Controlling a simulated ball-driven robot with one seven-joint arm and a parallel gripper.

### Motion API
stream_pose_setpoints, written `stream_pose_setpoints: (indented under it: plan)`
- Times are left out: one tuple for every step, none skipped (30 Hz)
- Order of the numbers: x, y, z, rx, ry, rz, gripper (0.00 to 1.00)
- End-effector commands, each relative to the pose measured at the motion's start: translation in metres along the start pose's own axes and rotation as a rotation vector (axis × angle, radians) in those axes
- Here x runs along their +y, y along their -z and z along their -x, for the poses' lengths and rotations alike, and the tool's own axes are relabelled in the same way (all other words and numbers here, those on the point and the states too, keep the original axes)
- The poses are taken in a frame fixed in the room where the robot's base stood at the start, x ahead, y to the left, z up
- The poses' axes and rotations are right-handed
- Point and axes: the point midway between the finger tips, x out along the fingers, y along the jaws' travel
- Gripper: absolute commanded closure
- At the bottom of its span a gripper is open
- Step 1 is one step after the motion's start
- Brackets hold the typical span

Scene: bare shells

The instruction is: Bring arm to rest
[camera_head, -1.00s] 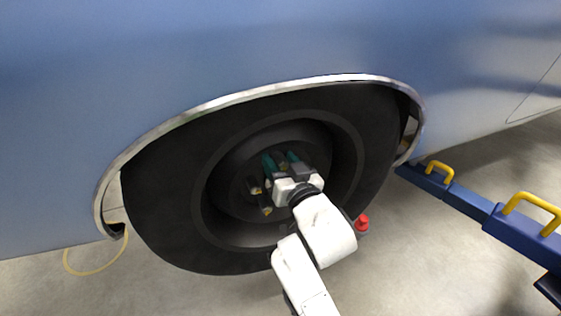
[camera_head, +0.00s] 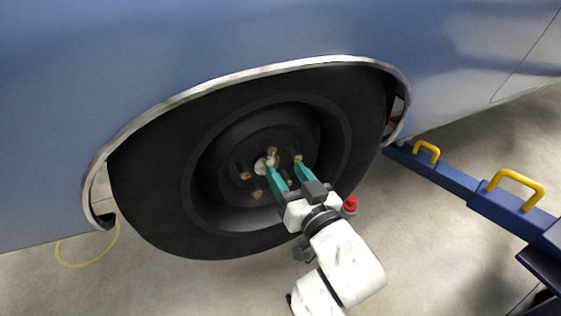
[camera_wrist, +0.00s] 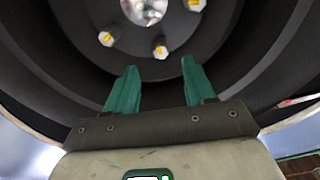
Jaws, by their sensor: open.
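My gripper (camera_head: 286,172) is in front of the lower right part of the wheel hub in the head view, with its teal fingers spread and nothing between them. My white arm comes up from the bottom of the picture. In the wrist view my gripper (camera_wrist: 158,80) is open and empty below the hub. The black wheel (camera_head: 150,205) sits in the blue car's wheel arch. Several yellow-tipped studs or nuts show on the hub, one of them (camera_wrist: 161,52) just beyond the fingers in the wrist view.
A blue lift arm (camera_head: 455,180) with yellow handles reaches in from the right. A yellow hose (camera_head: 75,265) lies at the left. The blue car body (camera_head: 240,45) fills the top.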

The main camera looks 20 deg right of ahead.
Motion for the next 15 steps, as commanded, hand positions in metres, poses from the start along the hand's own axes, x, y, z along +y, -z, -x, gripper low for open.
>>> stream_pose_setpoints:
  plan:
    - [0.0001,0.0001,0.0038,0.0,0.0,-0.001,0.46]
    - [0.0001,0.0003,0.0052,0.0,0.0,-0.001,0.46]
    - [0.0,0.0004,0.0065,0.001,0.0,-0.001,0.46]
    - [0.0,0.0003,0.0072,0.0,0.0,-0.002,0.46]
    - [0.0,0.0003,0.0076,0.0,0.0,-0.002,0.46]
    - [0.0,0.0002,0.0079,0.0,0.0,-0.002,0.46]
    - [0.0,0.0002,0.008,0.0,0.0,-0.001,0.46]
    - [0.0,0.0003,0.0079,0.0,0.0,-0.001,0.46]
    - [0.0,0.0003,0.0078,0.001,0.0,-0.001,0.46]
    - [0.0,0.0003,0.0078,0.001,0.0,-0.001,0.46]
    - [0.0,0.0003,0.0077,0.001,0.0,-0.001,0.46]
    - [-0.0001,0.0003,0.0077,0.001,0.0,-0.001,0.46]
    - [0.0,0.0003,0.0077,0.001,0.0,-0.001,0.46]
    - [-0.0001,0.0003,0.0077,0.001,0.0,-0.001,0.46]
    - [-0.0001,0.0003,0.0076,0.001,0.0,-0.001,0.46]
